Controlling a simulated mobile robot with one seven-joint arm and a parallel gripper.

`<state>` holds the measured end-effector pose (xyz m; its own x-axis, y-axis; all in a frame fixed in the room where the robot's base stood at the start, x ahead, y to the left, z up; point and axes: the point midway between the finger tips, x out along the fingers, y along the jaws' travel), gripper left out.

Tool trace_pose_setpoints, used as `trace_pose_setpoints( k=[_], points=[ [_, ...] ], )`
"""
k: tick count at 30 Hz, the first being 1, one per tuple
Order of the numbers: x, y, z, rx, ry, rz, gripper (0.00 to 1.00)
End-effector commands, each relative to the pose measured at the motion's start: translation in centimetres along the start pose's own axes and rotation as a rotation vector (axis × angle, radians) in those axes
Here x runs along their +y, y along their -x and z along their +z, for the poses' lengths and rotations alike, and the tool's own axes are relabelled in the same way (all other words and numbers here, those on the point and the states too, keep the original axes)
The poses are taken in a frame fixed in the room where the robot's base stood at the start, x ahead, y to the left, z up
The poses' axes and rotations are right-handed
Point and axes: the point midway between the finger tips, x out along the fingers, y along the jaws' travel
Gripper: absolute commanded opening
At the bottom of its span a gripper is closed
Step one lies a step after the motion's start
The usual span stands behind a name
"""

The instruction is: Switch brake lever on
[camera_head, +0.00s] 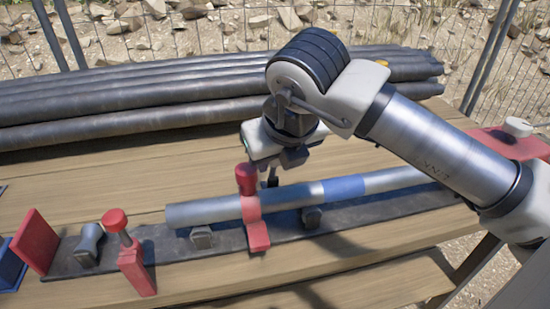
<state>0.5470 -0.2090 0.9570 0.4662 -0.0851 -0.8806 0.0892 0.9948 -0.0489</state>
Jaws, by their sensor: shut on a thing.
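A red lever with a round knob (246,180) stands upright at the middle of the bench fixture, its lower red part in front of a grey metal pipe (205,212). A second red lever with a round knob (115,220) leans to the left on a red block, left of the pipe's end. Neither carries a readable label, so I cannot tell by marking which is the brake lever. My gripper (270,177) points down just behind and right of the middle knob, shut on that lever; the contact is partly hidden by the knob and my wrist.
The pipe, with a blue band (344,188), rests on supports along a dark rail (350,217). A red plate (35,241) and a grey roller stand at the left. Dark pipes (130,100) lie stacked behind. A red part (490,143) is at the right. Front planks are clear.

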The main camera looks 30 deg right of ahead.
Motion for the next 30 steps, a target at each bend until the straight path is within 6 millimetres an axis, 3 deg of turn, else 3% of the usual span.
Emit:
trace_pose_setpoints(
  k=[10,11,15,30],
  points=[
    [0.10,-0.08,-0.21,0.008,0.001,0.002,0.00],
    [0.10,-0.08,-0.22,0.008,0.001,0.002,0.30],
    [0.09,-0.08,-0.17,0.006,0.001,0.002,0.49],
    [0.26,-0.02,-0.01,0.000,0.003,0.006,0.50]
  ],
)
